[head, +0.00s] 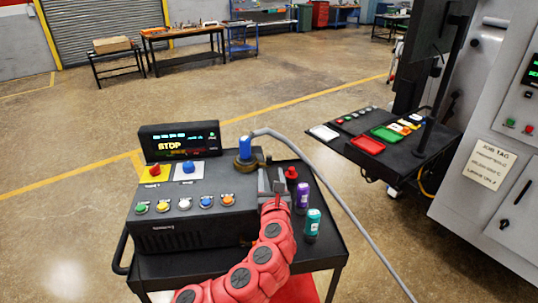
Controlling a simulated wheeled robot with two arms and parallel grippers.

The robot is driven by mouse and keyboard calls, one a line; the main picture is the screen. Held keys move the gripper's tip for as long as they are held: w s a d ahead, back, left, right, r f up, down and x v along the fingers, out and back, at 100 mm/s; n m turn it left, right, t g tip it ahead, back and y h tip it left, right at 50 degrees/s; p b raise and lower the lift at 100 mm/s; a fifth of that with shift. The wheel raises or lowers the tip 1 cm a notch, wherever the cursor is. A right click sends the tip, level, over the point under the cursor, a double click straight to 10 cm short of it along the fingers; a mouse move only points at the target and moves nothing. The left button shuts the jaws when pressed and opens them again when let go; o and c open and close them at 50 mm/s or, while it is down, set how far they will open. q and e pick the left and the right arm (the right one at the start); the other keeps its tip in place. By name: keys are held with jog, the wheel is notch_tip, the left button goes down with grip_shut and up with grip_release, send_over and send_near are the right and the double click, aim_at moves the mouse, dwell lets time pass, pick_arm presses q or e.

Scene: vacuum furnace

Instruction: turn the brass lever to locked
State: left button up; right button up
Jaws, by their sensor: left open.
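A brass-coloured collar (244,166) sits at the right end of the black control box (190,228) on the cart. A blue plug (245,148) stands upright in it, with a grey cable (320,159) leading off to the right. I cannot make out a separate lever arm or a locked mark at this size. My left gripper (272,180), on the red arm, is open just right of the collar, close to the box's right edge. I cannot tell whether it touches anything. My right gripper is out of view.
A red-topped item (291,175), a purple canister (302,195) and a teal canister (312,222) stand right of my gripper on the cart. Coloured buttons and a lit display (180,141) reading STOP are on the left. The furnace cabinet (490,150) stands at the right.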

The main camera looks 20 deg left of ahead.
aim_at(269, 159)
pick_arm(q)
jog(key=p+x, duration=0.2)
jog(key=x, duration=0.6)
jog(key=shift+w+a+f, duration=0.15)
jog(key=shift+w+a, duration=0.05)
jog(key=shift+w, duration=0.45)
grip_shut()
dwell(0.9)
